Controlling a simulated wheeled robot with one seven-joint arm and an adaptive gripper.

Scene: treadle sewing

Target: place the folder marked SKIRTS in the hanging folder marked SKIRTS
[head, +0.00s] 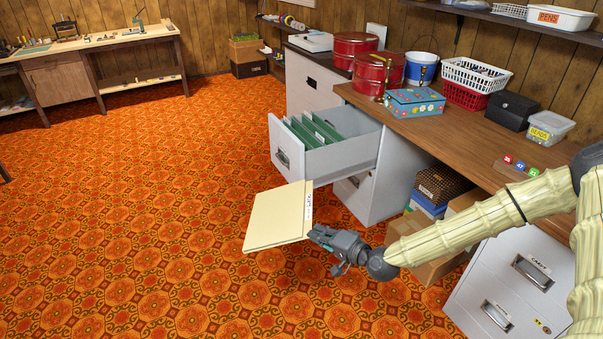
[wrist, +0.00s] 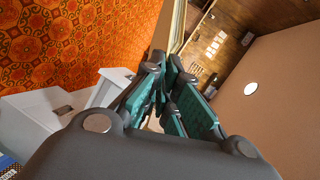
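A cream folder (head: 275,218) is held out over the carpet, in front of and below the open drawer. Lettering on its edge tab is too small to read for certain. My gripper (head: 314,233) is shut on the folder's near right edge. The wrist view shows my gripper's fingers (wrist: 165,85) close together, with the folder (wrist: 179,24) a thin, nearly edge-on strip beyond them. Green hanging folders (head: 315,130) hang in the open grey drawer (head: 345,158), up and right of the held folder. Their markings cannot be read.
The drawer juts out from a cabinet under the wooden desk (head: 440,125). Boxes (head: 440,185) stand beneath the desk, right of the drawer. Another grey cabinet (head: 520,290) stands at lower right. The patterned carpet (head: 150,220) at left is clear.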

